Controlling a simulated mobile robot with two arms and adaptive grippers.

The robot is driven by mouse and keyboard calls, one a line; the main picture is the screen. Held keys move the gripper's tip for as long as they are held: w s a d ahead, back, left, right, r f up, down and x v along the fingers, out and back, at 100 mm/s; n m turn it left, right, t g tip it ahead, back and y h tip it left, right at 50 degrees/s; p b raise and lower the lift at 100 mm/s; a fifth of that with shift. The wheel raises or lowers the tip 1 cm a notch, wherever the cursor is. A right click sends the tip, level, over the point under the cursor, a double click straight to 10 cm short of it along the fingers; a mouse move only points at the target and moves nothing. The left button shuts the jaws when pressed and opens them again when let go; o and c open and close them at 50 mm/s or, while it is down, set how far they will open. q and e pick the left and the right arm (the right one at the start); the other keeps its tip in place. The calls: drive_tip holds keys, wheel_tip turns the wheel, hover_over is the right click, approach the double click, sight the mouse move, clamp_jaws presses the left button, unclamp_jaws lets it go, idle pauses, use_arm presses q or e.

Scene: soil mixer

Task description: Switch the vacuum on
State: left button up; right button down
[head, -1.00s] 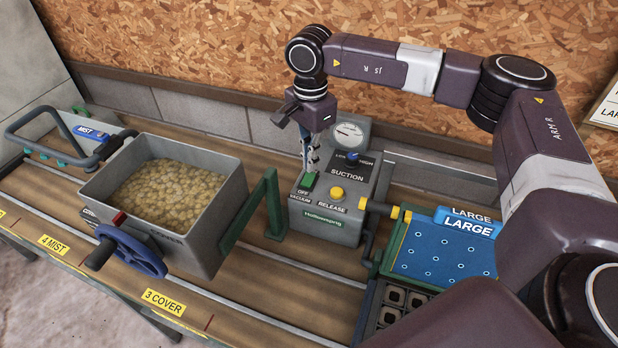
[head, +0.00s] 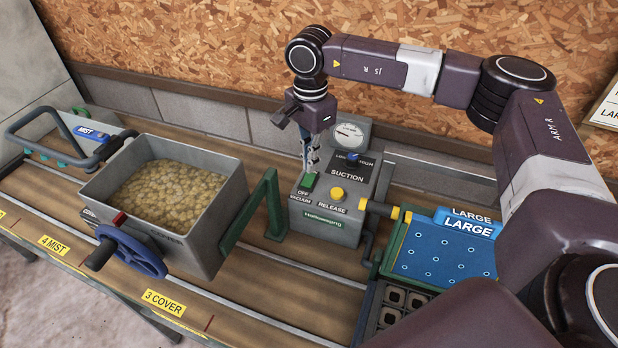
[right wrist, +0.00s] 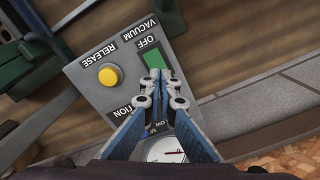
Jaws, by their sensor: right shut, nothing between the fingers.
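The grey suction box (head: 325,222) stands on the bench against the back wall. Its green vacuum switch (head: 308,183) has the word OFF beside it and VACUUM below. The switch also shows in the right wrist view (right wrist: 153,58). My right gripper (head: 309,168) points down with its fingers shut and empty. In the right wrist view, its fingertips (right wrist: 160,76) overlap the near edge of the green switch and hide part of it. I cannot tell whether they touch it. My left gripper is not in view.
The box also carries a yellow release button (head: 337,193), a blue suction knob (head: 352,156) and a gauge (head: 348,132). A hopper of tan granules (head: 232,208) with a green bracket (head: 267,207) stands left. A blue LARGE plate (head: 440,262) lies right.

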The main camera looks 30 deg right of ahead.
sight(310, 175)
drive_tip(key=shift+f+b, duration=0.85)
drive_tip(key=shift+f, duration=0.3)
idle(0.4)
drive_tip(key=shift+r+p, duration=2.05)
drive_tip(key=shift+r, duration=1.5)
